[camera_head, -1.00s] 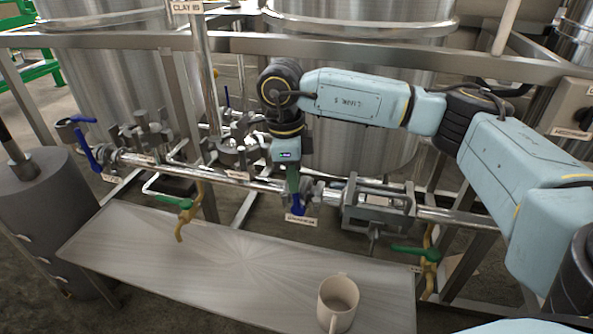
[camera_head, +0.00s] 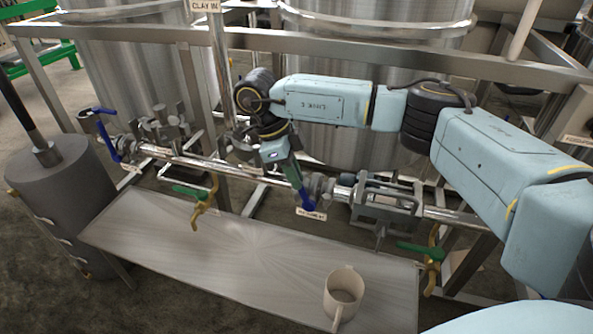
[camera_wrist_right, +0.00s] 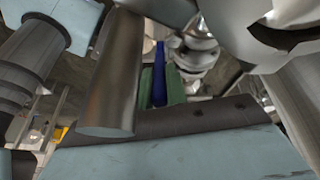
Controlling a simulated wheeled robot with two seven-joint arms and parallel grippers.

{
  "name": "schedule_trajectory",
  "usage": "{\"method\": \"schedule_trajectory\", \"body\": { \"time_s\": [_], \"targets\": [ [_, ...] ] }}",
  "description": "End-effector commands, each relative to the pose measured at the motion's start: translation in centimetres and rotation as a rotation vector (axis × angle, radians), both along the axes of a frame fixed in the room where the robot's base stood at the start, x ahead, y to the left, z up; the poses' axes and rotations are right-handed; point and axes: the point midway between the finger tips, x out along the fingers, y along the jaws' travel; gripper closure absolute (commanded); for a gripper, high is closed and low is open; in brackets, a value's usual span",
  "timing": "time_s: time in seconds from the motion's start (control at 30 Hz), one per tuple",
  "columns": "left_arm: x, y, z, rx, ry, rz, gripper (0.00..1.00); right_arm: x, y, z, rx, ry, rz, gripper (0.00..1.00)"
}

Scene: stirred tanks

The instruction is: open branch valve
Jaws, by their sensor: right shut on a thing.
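A valve with a blue lever (camera_head: 307,202) sits on the horizontal steel pipe near the middle of the head view, above a small label plate (camera_head: 312,215) too small to read. My right gripper (camera_head: 299,186) reaches it from the upper left. Its green fingers are shut on the blue lever, which slants down to the right. In the right wrist view the green fingers (camera_wrist_right: 146,87) stand on both sides of the blue lever (camera_wrist_right: 159,75). A steel cylinder partly covers that view. My left gripper is not in view.
Another valve with a blue handle (camera_head: 107,140) is at the pipe's left end. Green-handled brass taps (camera_head: 201,200) (camera_head: 433,256) hang at left and right. A mug (camera_head: 342,292) stands on the steel table (camera_head: 170,245). Large tanks (camera_head: 140,90) stand behind.

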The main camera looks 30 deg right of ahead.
Motion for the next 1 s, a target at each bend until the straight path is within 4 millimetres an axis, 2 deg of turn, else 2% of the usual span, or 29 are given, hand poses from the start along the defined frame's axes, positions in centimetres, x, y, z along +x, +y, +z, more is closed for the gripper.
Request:
{"method": "schedule_trajectory", "body": {
  "time_s": [0.13,0.17,0.33,0.67,0.73,0.87,1.0],
  "targets": [
    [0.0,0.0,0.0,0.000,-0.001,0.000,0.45,0.0,0.0,0.0,0.001,-0.003,0.001,1.00],
    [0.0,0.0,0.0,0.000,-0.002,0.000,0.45,0.0,0.0,0.0,0.001,-0.003,0.001,0.84],
    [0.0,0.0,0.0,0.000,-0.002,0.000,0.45,0.0,0.0,0.0,0.002,-0.003,0.000,0.64],
    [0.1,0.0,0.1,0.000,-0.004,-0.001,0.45,0.1,0.1,0.3,0.002,-0.003,0.000,0.64],
    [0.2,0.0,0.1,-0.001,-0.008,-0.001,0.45,0.3,0.2,1.0,0.002,-0.004,0.000,0.64],
    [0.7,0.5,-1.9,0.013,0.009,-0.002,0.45,0.9,0.8,3.0,0.002,-0.005,0.002,0.64],
    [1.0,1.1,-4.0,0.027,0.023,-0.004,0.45,1.7,1.5,6.1,0.002,-0.005,0.001,0.64]
  ]
}}
